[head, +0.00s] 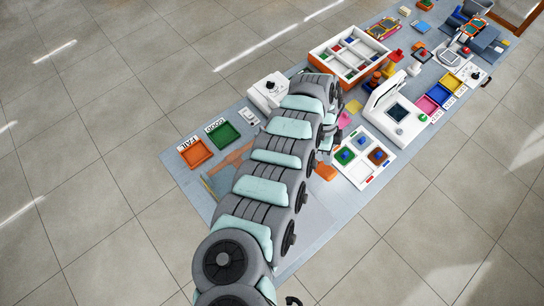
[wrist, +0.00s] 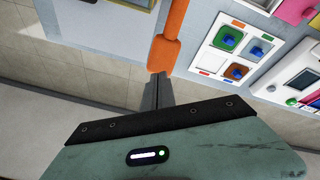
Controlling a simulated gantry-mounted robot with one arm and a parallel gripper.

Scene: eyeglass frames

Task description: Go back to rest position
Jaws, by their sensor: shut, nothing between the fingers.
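My gripper (wrist: 158,88) shows in the wrist view as two dark fingers, closed together and empty. An orange bar with a thicker end (wrist: 165,52) lies just past the fingertips in the picture; I cannot tell whether they touch. In the head view my grey and pale-green arm stretches from the bottom edge up over the middle of the table, and it hides my fingertips there. An orange piece (head: 326,172) shows beside my arm in that view.
The long grey table (head: 320,215) carries a white panel with coloured squares (head: 362,178), a white device with a screen (head: 397,112), an orange-rimmed divided box (head: 318,53), and red (head: 195,153) and green (head: 223,134) trays by the labels. Open tiled floor surrounds it.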

